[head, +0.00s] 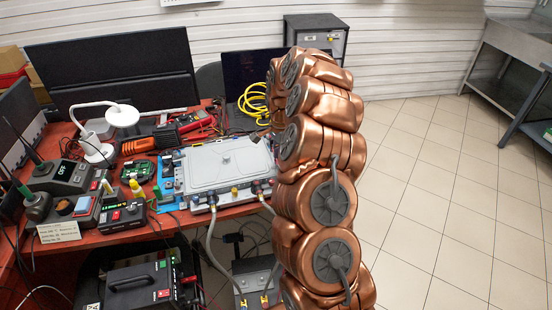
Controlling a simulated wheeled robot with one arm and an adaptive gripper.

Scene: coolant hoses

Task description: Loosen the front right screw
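A light grey metal box (224,165) with a flat lid sits on the table. Small coloured fittings line its front edge, and a grey hose (212,240) hangs from the front left fitting. The front right fitting (258,187) shows beside my copper arm, with another hose leaving it. I cannot make out a separate front right screw at this size. My arm rises in front of the box's right end and hides part of it. A small dark piece at the box's far right corner may be my gripper (259,136); its fingers cannot be made out.
A yellow coiled cable (254,103) lies behind the box. A black case (140,285) stands below. Tiled floor (440,190) at the right is clear.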

